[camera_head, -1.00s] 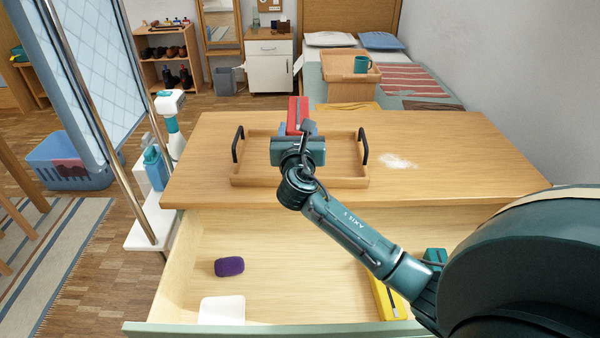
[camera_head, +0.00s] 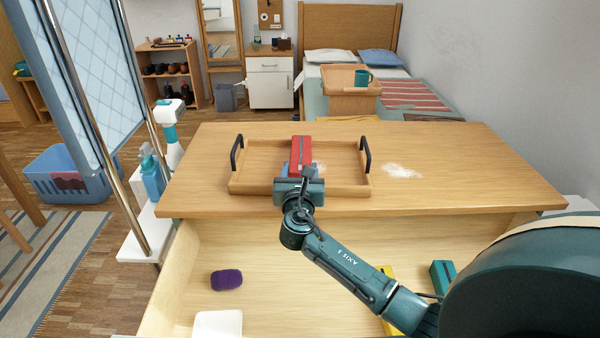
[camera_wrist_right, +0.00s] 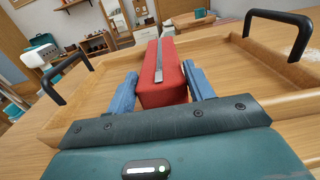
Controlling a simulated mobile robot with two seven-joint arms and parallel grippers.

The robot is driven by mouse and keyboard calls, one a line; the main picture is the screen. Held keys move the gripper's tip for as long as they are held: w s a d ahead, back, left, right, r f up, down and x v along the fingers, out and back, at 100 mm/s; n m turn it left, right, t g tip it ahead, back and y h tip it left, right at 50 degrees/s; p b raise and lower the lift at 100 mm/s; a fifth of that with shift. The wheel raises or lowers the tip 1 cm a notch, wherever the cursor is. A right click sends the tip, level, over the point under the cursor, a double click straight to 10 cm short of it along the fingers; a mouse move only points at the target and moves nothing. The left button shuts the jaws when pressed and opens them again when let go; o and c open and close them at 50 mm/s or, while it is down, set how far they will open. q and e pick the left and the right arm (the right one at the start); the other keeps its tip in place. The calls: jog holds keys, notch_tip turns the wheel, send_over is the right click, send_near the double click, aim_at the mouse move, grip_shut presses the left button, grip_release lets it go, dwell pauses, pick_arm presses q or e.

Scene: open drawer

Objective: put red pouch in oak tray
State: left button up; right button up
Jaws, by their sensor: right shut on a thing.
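The red pouch (camera_head: 301,152), a red block-like shape with a grey strip along its top, is between the blue fingers of my right gripper (camera_head: 299,170). The gripper is shut on it. In the right wrist view the pouch (camera_wrist_right: 158,75) points away from me between the two fingers. The oak tray (camera_head: 246,188) has two black handles and lies on the wooden top. The pouch and fingers are over the tray's inside, between the handles. I cannot tell whether the pouch touches the tray floor. My left gripper is not in view.
Below the top, an open drawer holds a purple item (camera_head: 226,279), a white item (camera_head: 218,323), a yellow item (camera_head: 390,300) and a teal box (camera_head: 443,276). A white patch (camera_head: 402,171) marks the top right of the tray. The top's right side is otherwise clear.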

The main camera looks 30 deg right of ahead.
jog(key=o, duration=1)
jog(key=shift+o, duration=0.2)
jog(key=p+v, duration=0.1)
jog(key=v, duration=1.1)
jog(key=shift+r+p, duration=0.1)
jog(key=shift+p, duration=0.25)
